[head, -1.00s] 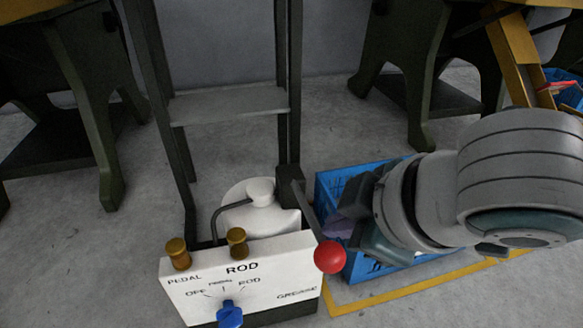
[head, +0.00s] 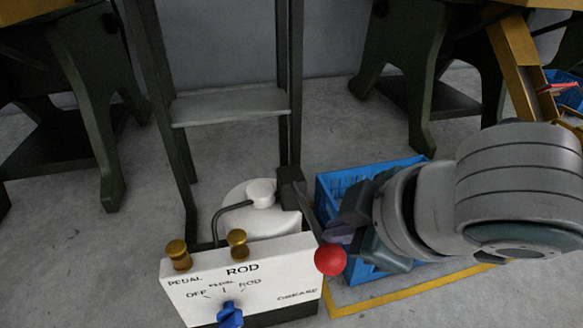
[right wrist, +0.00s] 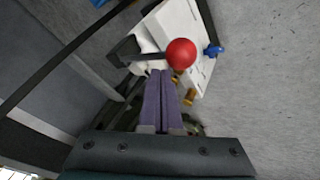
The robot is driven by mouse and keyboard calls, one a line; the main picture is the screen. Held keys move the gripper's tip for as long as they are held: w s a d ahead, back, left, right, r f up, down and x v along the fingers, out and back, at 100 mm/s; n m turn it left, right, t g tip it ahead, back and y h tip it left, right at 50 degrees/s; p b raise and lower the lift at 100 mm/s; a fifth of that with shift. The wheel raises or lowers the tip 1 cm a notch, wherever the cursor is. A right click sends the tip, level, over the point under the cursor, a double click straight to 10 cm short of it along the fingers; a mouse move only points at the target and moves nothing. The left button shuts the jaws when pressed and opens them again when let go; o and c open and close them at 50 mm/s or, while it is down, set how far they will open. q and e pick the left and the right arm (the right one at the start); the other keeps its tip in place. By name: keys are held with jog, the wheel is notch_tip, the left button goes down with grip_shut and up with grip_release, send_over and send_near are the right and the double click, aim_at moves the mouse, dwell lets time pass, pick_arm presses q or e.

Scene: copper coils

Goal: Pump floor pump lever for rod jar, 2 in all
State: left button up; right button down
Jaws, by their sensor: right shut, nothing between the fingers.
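The floor pump lever is a dark rod with a red ball knob (head: 330,258) at its end. It slants down to the right from a dark pivot block beside the white jar (head: 262,208). In front stands the white panel (head: 240,280) marked ROD, with a blue selector knob (head: 229,314). My right gripper (head: 343,228) is just right of the lever, close to the red ball. In the right wrist view its purple fingers (right wrist: 162,78) are together and empty, with the red ball (right wrist: 181,54) just beyond the tips. I cannot tell whether they touch the lever. My left gripper is not in view.
A blue crate (head: 335,187) stands right behind my right gripper, partly hidden by it. A dark frame with a grey shelf (head: 230,106) rises behind the pump. Dark-legged benches stand at both sides. The floor at left is clear.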

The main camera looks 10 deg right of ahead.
aim_at(341, 262)
jog(key=shift+s+f, duration=0.1)
jog(key=shift+f, duration=0.45)
dwell(0.4)
jog(key=shift+f+b, duration=0.4)
jog(key=shift+f, duration=0.15)
dwell(0.3)
jog(key=shift+s+f+b, duration=0.2)
jog(key=shift+f+b, duration=0.15)
jog(key=shift+f, duration=0.4)
dwell(0.5)
jog(key=shift+f, duration=0.35)
jog(key=shift+s+f+b, duration=0.1)
jog(key=shift+f+b, duration=0.3)
jog(key=shift+f, duration=0.1)
dwell(0.6)
jog(key=shift+f+b, duration=0.3)
jog(key=shift+f, duration=0.3)
dwell(0.4)
jog(key=shift+f, duration=0.1)
dwell(0.6)
